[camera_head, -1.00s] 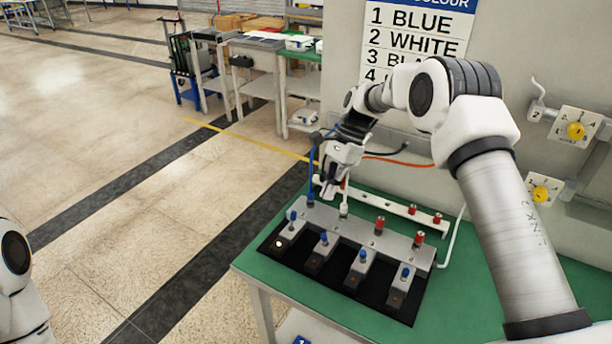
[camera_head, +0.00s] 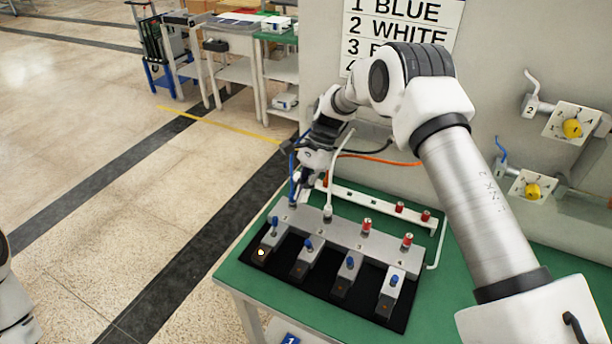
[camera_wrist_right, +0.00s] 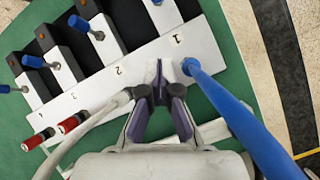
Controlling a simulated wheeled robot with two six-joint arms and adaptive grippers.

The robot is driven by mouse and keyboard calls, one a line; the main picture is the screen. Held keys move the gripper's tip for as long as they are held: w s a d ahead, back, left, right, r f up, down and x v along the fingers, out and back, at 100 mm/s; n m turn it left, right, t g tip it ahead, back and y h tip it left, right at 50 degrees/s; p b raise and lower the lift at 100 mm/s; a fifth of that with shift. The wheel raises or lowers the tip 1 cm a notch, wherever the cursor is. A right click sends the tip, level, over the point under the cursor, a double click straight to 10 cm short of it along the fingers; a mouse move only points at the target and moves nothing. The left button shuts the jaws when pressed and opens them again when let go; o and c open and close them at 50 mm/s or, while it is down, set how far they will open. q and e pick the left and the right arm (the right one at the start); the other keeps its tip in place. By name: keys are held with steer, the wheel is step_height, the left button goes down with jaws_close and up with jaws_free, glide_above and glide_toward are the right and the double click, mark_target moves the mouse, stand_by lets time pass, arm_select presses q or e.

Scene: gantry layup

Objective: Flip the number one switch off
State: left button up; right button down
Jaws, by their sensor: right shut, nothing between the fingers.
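The number one switch (camera_head: 274,222) is the leftmost blue-capped lever on the grey switch panel (camera_head: 345,233) in the head view. An amber lamp (camera_head: 261,252) glows on its block. My right gripper (camera_head: 303,190) is shut and empty. In the right wrist view its fingertips (camera_wrist_right: 166,88) hang over the panel, between the blue cable (camera_wrist_right: 212,88) and the white cable (camera_wrist_right: 95,115), behind the lever. My left gripper is out of view.
The blue cable stands in socket 1 and the white cable (camera_head: 337,165) in socket 2, both close to the gripper. Red terminals (camera_head: 367,224) stand to the right. Three other blue levers (camera_head: 350,263) lie nearer the front.

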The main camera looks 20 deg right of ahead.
mark_target(274, 225)
steer(key=p+x, duration=0.1)
steer(key=x, duration=0.2)
steer(key=shift+s+a+f, duration=0.2)
steer(key=shift+a, duration=0.05)
steer(key=a, duration=0.1)
steer(key=a+p, duration=0.1)
steer(key=a, duration=0.1)
steer(key=shift+s+a+r+p, duration=0.1)
steer(key=shift+s+r+p, duration=0.05)
steer(key=shift+r+p, duration=0.2)
steer(key=shift+s+a, duration=0.15)
steer(key=shift+a, duration=0.2)
steer(key=shift+d+f, duration=0.1)
steer(key=shift+d, duration=0.05)
